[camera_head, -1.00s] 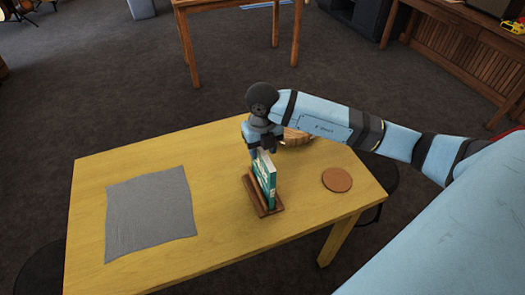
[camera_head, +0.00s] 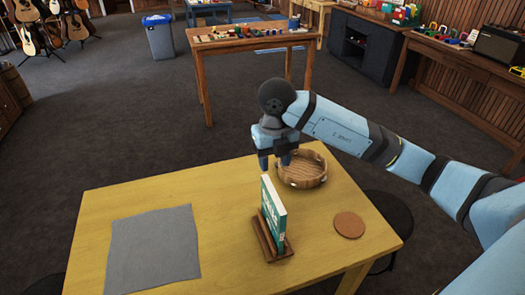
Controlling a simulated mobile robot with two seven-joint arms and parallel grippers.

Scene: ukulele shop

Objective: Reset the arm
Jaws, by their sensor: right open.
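My right gripper (camera_head: 275,163) is open and empty, pointing down above the far right part of the yellow table (camera_head: 180,192). My right arm (camera_head: 350,135) comes in from the right side and is bent at the wrist. A teal book (camera_head: 272,209) stands upright in a small wooden holder (camera_head: 280,252), just below the gripper in the picture and apart from it. My left gripper is not in view.
A round wooden basket (camera_head: 303,170) sits right beside the gripper. A brown round coaster (camera_head: 349,225) lies at the right and a grey cloth (camera_head: 152,248) at the left. Dark stools are partly under the table. A second table (camera_head: 250,42) stands behind, across open floor.

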